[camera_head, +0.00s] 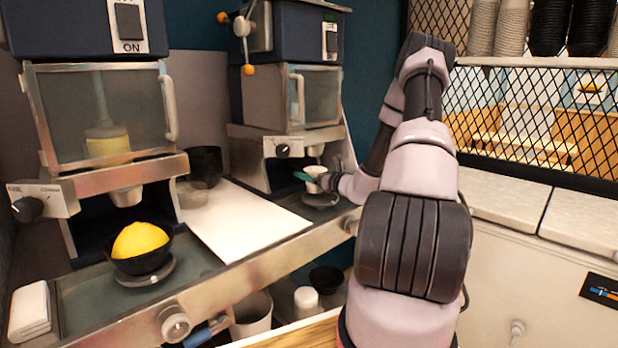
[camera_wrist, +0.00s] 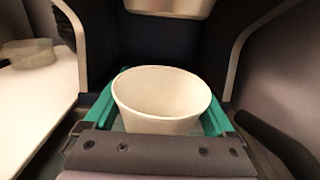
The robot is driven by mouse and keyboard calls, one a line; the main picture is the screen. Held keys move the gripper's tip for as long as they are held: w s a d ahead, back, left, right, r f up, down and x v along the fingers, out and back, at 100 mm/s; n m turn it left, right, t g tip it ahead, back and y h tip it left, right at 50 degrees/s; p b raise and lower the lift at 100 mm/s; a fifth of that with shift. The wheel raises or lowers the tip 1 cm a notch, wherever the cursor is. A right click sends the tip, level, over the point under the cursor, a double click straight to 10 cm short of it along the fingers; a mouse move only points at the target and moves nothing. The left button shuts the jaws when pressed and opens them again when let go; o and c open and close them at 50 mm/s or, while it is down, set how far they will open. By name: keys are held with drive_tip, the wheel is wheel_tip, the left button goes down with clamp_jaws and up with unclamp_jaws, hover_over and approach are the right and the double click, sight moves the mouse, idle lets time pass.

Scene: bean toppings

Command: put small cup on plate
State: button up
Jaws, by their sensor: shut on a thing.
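The small cup (camera_wrist: 160,95) is white and open at the top. In the wrist view it stands upright between the green fingers of my gripper (camera_wrist: 162,122), which is shut on it. In the head view the cup (camera_head: 315,172) shows small under the right-hand machine, with my gripper (camera_head: 308,177) around it. A small round plate (camera_head: 320,200) lies just below the cup, partly hidden by my gripper. I cannot tell whether the cup touches it. Another round plate (camera_head: 147,273) under the left machine bears a black bowl (camera_head: 142,258) heaped with yellow topping.
The right machine (camera_head: 285,130) stands close around my gripper, with its spout above. A white board (camera_head: 235,215) lies between the two machines. A dark cup (camera_head: 205,165) and a clear container (camera_head: 192,193) stand behind it. A folded white cloth (camera_head: 30,312) lies at the left.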

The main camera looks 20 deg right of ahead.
drive_tip(key=shift+a+f, duration=0.1)
drive_tip(key=shift+f, duration=0.5)
drive_tip(key=shift+f, duration=0.15)
drive_tip(key=o, duration=1)
drive_tip(key=shift+s, duration=0.25)
drive_tip(key=v, duration=1.1)
drive_tip(key=shift+s+r, duration=0.25)
